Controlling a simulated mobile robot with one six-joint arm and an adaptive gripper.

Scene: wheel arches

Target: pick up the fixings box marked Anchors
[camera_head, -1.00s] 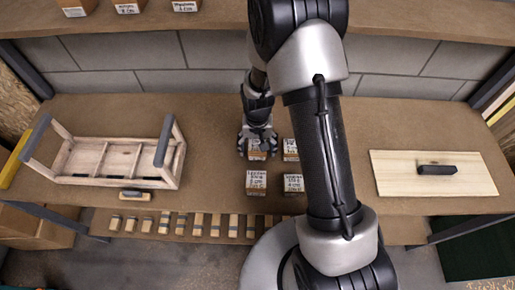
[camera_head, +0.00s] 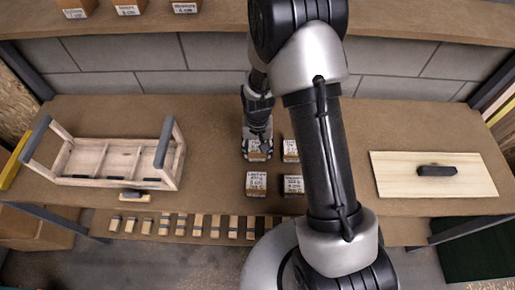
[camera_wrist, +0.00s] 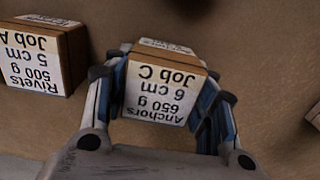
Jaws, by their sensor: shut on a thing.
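The Anchors box (camera_wrist: 160,92) is a small brown box with a white label reading Anchors, 650 g, 6 cm, Job C, upside down in the wrist view. My gripper (camera_wrist: 163,100) has a finger on each side of it and is shut on it. In the head view my gripper (camera_head: 258,142) points down at the back left box of a small group on the bench, and the Anchors box (camera_head: 256,156) shows below the fingers. I cannot tell whether the box is clear of the bench.
A Rivets box (camera_wrist: 38,62) stands close beside. More labelled boxes stand in front (camera_head: 256,182) and to the right (camera_head: 290,152). A wooden crate (camera_head: 110,182) is at left, a board with a dark handle (camera_head: 390,188) at right. A shelf (camera_head: 420,20) runs above.

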